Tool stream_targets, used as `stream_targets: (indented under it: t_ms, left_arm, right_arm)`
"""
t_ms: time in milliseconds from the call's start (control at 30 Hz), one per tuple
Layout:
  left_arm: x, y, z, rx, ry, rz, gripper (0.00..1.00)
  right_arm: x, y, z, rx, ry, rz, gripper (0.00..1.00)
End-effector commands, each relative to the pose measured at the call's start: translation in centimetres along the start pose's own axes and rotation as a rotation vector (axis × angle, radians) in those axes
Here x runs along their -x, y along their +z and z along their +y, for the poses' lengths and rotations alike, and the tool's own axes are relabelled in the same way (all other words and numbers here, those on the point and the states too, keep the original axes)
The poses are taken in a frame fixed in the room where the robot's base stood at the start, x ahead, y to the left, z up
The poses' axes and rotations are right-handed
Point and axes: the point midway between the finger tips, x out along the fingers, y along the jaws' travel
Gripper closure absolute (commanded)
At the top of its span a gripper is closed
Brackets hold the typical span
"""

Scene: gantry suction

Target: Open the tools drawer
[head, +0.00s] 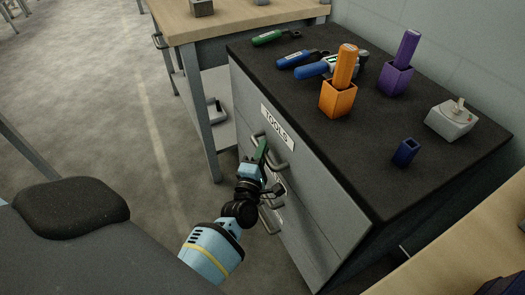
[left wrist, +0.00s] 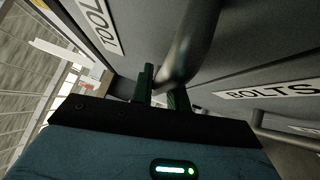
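The tools drawer (head: 303,158) is the top drawer of a grey cabinet, below a white TOOLS label (head: 277,124); its front looks flush with the cabinet. Its grey bar handle (head: 283,163) sticks out of the front. My left gripper (head: 262,152) is at this handle, with green fingers. In the left wrist view, the fingers (left wrist: 161,92) stand close on either side of the handle bar (left wrist: 190,45) and look closed on it. Part of the contact is hidden by the gripper body. My right gripper is not in view.
Lower drawers have similar handles (head: 268,220); a BOLTS label (left wrist: 270,92) shows in the left wrist view. A wooden workbench (head: 235,18) stands behind.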

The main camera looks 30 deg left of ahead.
Motion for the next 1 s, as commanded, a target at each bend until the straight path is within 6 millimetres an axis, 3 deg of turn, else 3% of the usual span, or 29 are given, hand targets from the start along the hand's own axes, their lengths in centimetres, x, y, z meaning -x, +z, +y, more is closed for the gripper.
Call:
stream_targets:
  t_ms: [467,667,1000]
  left_arm:
    - [0.9,-0.9,0.3,-0.002,-0.001,0.0,1.0]
    - [3.8,-3.7,1.1,-0.005,-0.003,-0.002,1.0]
    - [11.1,-10.9,3.1,-0.007,-0.005,-0.003,1.0]
  right_arm:
    - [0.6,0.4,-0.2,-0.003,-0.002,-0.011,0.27]
    - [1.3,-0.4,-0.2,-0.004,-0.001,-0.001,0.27]
    - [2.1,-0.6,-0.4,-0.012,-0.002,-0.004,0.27]
